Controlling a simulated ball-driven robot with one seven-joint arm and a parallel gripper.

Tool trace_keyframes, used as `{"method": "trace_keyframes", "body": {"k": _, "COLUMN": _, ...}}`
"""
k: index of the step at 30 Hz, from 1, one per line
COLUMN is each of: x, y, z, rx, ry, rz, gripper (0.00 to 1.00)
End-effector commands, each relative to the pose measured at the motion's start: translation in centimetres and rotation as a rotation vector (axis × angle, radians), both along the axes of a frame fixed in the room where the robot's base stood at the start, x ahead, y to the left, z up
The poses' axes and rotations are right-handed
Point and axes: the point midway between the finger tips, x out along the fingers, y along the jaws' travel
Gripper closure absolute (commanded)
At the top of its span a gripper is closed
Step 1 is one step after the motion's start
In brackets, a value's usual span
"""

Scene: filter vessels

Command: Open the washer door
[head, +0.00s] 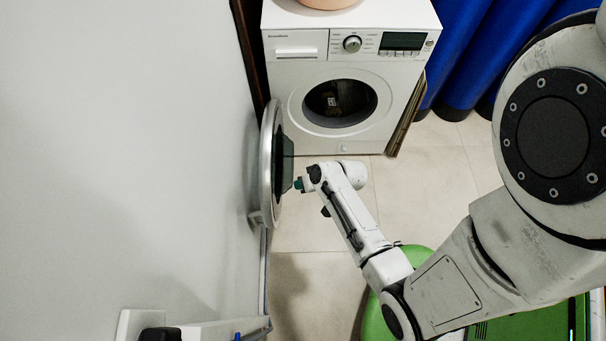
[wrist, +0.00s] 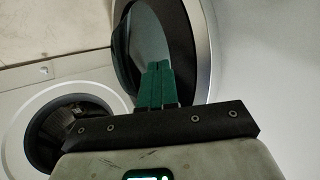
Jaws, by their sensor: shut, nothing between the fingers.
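The white washer (head: 340,100) stands at the back, with its round drum opening (head: 340,103) uncovered. Its round door (head: 270,165) is swung wide open to the left and stands edge-on near the white wall. My gripper (head: 299,184) is at the inner side of the door, by the dark glass bulge (head: 287,165). In the wrist view my green fingers (wrist: 157,84) are together and empty, in front of the door's glass and grey rim (wrist: 200,45). Whether the fingertips touch the glass I cannot tell. The opening also shows in the wrist view (wrist: 75,125).
The white wall (head: 120,150) is close on the left, behind the door. Blue cylinders (head: 480,50) stand at the back right. A panel leans by the washer's right side. A pinkish vessel (head: 328,3) sits on top. Tiled floor (head: 425,190) is clear in front.

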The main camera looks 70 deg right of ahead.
Motion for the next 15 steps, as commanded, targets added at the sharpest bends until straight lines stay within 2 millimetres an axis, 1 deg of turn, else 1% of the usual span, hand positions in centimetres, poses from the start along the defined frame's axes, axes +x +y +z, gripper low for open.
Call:
{"method": "trace_keyframes", "body": {"k": 8, "x": -1.8, "y": 0.7, "z": 2.6, "rx": 0.0, "ry": -0.001, "rz": 0.001, "gripper": 1.0}}
{"method": "trace_keyframes", "body": {"k": 15, "x": -4.0, "y": 1.4, "z": 5.6, "rx": -0.001, "ry": 0.0, "rz": 0.002, "gripper": 1.0}}
